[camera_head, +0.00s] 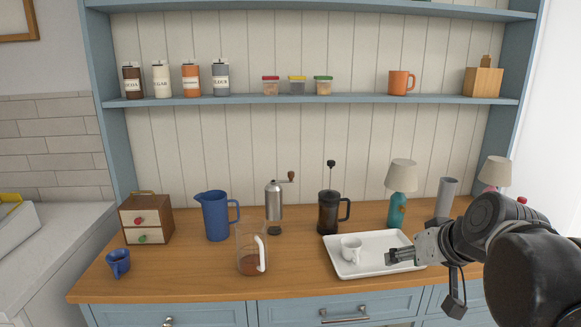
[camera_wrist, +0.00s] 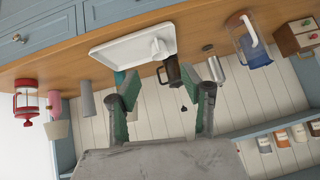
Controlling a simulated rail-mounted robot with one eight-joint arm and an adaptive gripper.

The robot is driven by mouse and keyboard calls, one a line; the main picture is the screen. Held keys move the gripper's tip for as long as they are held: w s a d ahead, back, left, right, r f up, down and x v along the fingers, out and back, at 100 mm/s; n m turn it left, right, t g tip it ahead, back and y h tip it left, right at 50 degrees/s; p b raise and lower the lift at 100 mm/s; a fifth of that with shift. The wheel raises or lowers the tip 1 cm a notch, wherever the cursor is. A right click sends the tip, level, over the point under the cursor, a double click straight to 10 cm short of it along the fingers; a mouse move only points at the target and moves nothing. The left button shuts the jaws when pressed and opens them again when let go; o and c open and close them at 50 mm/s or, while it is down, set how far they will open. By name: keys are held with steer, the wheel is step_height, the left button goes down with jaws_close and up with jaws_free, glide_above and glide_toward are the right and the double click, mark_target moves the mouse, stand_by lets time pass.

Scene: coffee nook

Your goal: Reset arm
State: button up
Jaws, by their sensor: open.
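My gripper (camera_head: 402,256) reaches in from the right, above the right part of the white tray (camera_head: 376,270). In the wrist view the gripper (camera_wrist: 168,98) shows its two green-padded fingers spread apart, with nothing held between them. The wrist view looks at the counter upside down. A white cup (camera_head: 350,249) stands on the tray, to the left of the gripper and apart from it. The cup also shows in the wrist view (camera_wrist: 158,48).
On the wooden counter (camera_head: 190,275) stand a glass jug (camera_head: 249,254), blue pitcher (camera_head: 215,216), blue mug (camera_head: 118,262), grinder (camera_head: 274,205), black French press (camera_head: 327,213), teal lamp (camera_head: 398,205) and small drawer box (camera_head: 147,219). A shelf (camera_head: 330,99) with jars and an orange mug (camera_head: 401,82) hangs above.

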steer(key=s+a+f+h, duration=0.1)
steer(key=s+f, duration=0.1)
steer(key=s, duration=0.4)
steer(key=s+a+f+g+h, duration=0.1)
steer(key=s+a+f, duration=0.1)
steer(key=s, duration=0.5)
steer(key=shift+s+f, duration=0.2)
steer(key=shift+f, duration=0.6)
